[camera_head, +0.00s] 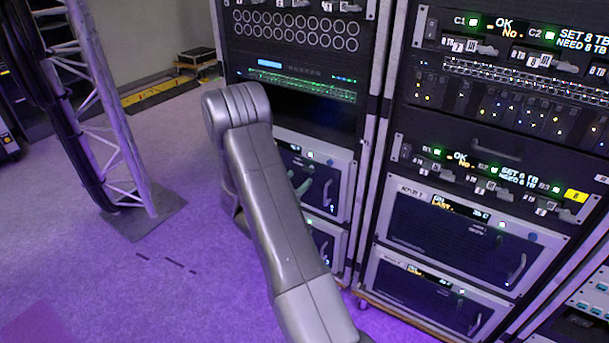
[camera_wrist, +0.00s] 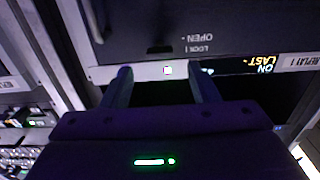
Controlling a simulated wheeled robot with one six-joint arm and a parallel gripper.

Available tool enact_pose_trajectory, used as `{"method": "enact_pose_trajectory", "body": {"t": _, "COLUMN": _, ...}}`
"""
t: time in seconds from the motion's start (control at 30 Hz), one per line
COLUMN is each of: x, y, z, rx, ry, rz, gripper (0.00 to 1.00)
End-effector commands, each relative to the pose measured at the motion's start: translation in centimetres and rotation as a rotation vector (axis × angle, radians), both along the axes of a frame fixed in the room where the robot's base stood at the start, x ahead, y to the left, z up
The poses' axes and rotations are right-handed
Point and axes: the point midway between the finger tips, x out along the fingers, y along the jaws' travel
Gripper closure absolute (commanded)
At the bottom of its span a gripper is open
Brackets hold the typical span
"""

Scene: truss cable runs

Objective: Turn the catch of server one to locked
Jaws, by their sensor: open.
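In the wrist view the picture is upside down. A dark server front (camera_wrist: 125,30) carries "OPEN" and "LOCK 1" markings (camera_wrist: 193,42). A small dark slot or catch (camera_wrist: 160,49) lies beside the markings; I cannot tell which way it is turned. My gripper (camera_wrist: 160,82) is open and empty, its two fingers apart and pointing at the server's pale edge strip. Whether they touch it is unclear. In the head view the upper of the two lower servers in the left rack (camera_head: 343,178) stands beyond my arm, which hides much of it.
A display (camera_wrist: 262,64) and a pale label (camera_wrist: 300,63) sit on the server's edge. The right rack (camera_head: 455,230) stands close beside, with similar servers and handles. A truss tower (camera_head: 120,140) stands at left. The purple floor between truss and racks is mostly clear.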

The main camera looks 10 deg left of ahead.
Motion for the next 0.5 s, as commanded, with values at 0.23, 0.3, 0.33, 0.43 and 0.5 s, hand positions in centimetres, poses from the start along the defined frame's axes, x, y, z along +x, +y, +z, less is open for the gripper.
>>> {"method": "enact_pose_trajectory", "body": {"t": 0.23, "x": 3.5, "y": -1.3, "z": 0.0, "rx": 0.001, "ry": 0.0, "rz": -0.001, "gripper": 0.45}}
{"method": "enact_pose_trajectory", "body": {"t": 0.3, "x": 3.9, "y": -1.5, "z": 0.0, "rx": 0.0, "ry": 0.0, "rz": 0.0, "gripper": 0.45}}
{"method": "enact_pose_trajectory", "body": {"t": 0.33, "x": 4.1, "y": -1.5, "z": 0.0, "rx": 0.0, "ry": 0.0, "rz": 0.0, "gripper": 0.45}}
{"method": "enact_pose_trajectory", "body": {"t": 0.43, "x": 4.3, "y": -1.6, "z": 0.0, "rx": 0.0, "ry": 0.0, "rz": 0.0, "gripper": 0.45}}
{"method": "enact_pose_trajectory", "body": {"t": 0.5, "x": 4.4, "y": -1.6, "z": 0.0, "rx": 0.0, "ry": 0.0, "rz": 0.001, "gripper": 0.45}}
